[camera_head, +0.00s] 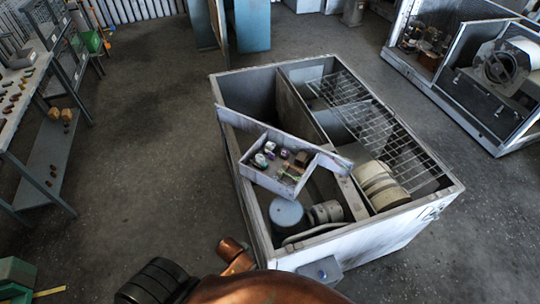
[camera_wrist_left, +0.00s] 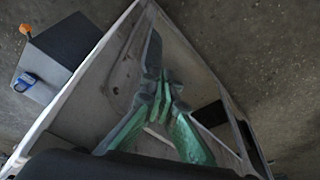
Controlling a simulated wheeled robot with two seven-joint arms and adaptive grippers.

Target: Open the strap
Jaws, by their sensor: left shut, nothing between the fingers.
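The blower housing (camera_head: 350,243) is a white open-topped box in the middle of the head view. I cannot pick out a strap with certainty. Small dark marks, perhaps a fitting (camera_head: 431,213), show on its outer wall near the right corner. My left gripper (camera_wrist_left: 164,82) shows in the left wrist view with green finger pads and dark tips. Its fingers are together and empty, in front of a pale panel (camera_wrist_left: 110,85). I cannot tell whether the tips touch it. Neither gripper's fingers show in the head view, where copper-coloured arm links of mine cross the bottom.
A tray of small parts (camera_head: 250,172) lies tilted across the housing, above a grey cylinder (camera_head: 287,214). A wire grid (camera_head: 385,130) and cream drum (camera_head: 380,186) are at right.

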